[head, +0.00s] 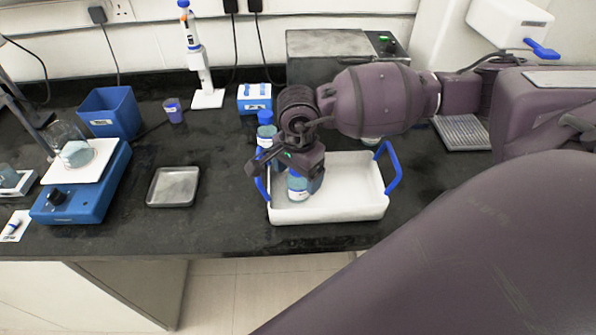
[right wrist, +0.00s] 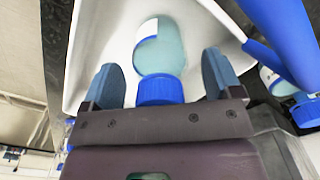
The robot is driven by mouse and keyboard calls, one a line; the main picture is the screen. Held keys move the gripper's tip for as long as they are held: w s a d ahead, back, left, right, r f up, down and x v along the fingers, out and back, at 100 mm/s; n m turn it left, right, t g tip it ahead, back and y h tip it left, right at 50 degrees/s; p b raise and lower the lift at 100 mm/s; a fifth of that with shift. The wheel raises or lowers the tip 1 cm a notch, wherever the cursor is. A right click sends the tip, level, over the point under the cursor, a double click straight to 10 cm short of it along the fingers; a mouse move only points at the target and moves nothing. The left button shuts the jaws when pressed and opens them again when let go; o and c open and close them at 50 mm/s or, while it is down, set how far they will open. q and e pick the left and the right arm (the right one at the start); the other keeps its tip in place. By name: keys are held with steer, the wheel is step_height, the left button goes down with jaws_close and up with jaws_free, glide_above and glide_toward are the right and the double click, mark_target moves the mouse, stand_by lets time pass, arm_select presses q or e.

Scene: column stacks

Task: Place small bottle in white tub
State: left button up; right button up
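The white tub (head: 345,207) with blue handles stands on the dark bench. A small bottle (head: 298,188) with a pale label is inside its left part, directly below my right gripper (head: 291,166). In the right wrist view the small bottle (right wrist: 162,52) has its blue cap towards me, between the two fingers of the right gripper (right wrist: 163,80). The fingers are spread, with a visible gap on each side of the cap. The bottle's base is partly out of clear view, so I cannot tell if it rests flat. My left gripper is not in view.
Another blue-capped bottle (head: 265,132) stands just behind the tub's left end. A metal tray (head: 173,187), a blue balance (head: 82,190) with a beaker (head: 70,145), a blue bin (head: 110,113) and a pipette stand (head: 203,70) are to the left. Bench between metal tray and tub is clear.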

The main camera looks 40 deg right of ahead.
steer(key=shift+r, duration=0.1)
steer(key=shift+r, duration=0.2)
step_height(320, 180, up, 11)
steer(key=shift+f, duration=0.1)
steer(key=shift+r, duration=0.45)
steer(key=shift+f, duration=0.1)
stand_by(0.4)
